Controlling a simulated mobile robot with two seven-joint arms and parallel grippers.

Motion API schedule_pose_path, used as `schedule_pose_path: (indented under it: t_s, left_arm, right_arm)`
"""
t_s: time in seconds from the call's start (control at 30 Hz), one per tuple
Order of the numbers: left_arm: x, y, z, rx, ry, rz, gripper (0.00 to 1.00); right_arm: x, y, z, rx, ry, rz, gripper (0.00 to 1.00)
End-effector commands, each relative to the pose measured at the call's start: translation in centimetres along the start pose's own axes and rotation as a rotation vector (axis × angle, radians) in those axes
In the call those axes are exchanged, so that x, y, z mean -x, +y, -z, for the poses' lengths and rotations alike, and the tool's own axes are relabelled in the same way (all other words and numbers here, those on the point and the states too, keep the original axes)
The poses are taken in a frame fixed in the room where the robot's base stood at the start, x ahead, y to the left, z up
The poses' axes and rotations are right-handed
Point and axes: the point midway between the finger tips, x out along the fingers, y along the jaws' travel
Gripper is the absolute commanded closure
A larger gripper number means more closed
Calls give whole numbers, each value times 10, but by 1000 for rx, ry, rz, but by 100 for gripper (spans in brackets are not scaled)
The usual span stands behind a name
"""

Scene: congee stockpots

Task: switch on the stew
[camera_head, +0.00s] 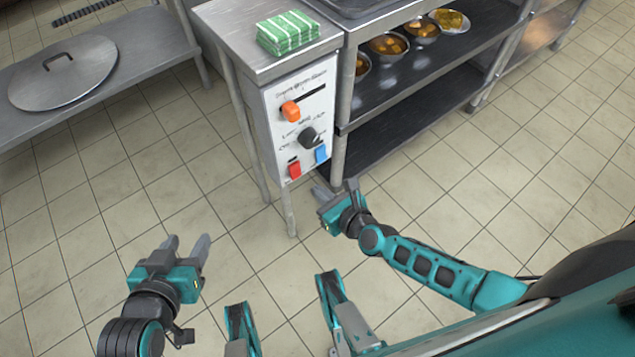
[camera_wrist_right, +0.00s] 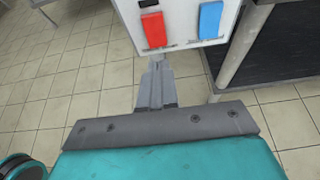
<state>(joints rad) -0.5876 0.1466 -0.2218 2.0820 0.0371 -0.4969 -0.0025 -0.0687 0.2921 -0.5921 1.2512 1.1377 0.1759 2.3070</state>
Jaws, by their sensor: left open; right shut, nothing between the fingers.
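A white control panel (camera_head: 300,110) hangs under a small steel counter. It carries an orange slider (camera_head: 290,110), a dark knob (camera_head: 308,136), a red switch (camera_head: 294,168) and a blue switch (camera_head: 320,154). My right gripper (camera_head: 320,191) is shut and empty, low in front of the panel. In the right wrist view its closed fingertips (camera_wrist_right: 157,62) appear just below the red switch (camera_wrist_right: 154,30), left of the blue switch (camera_wrist_right: 210,20); I cannot tell whether they touch the panel. My left gripper (camera_head: 187,243) is open and empty over the floor. The stew is not identifiable.
Green-and-white packets or cloths (camera_head: 287,32) lie on the counter. A steel shelf (camera_head: 420,75) to the right holds several bowls of food (camera_head: 388,45). A round metal lid (camera_head: 63,72) lies on a low table at left. Tiled floor (camera_head: 130,180) between is clear.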

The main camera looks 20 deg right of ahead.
Motion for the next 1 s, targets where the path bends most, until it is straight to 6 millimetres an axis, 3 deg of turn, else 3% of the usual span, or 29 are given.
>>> schedule_pose_path:
  t_s: [0.03, 0.2, 0.4, 0.87, 1.0]
  left_arm:
    - [4, 0, 5, 0, 2, 3, 49]
    - [8, -4, 7, -3, 1, 10, 49]
    - [10, -4, 9, -5, -2, 10, 49]
    - [11, -4, 10, -7, -1, 9, 49]
    - [12, -4, 12, -6, -1, 9, 49]
  right_arm:
    - [16, 0, -3, -2, 3, -1, 100]
    - [51, 0, -2, 0, 2, 0, 100]
    - [73, 0, 0, 0, 2, -1, 100]
    - [77, 0, 0, 7, 0, 0, 100]
    - [72, 1, -3, 124, -6, 4, 100]
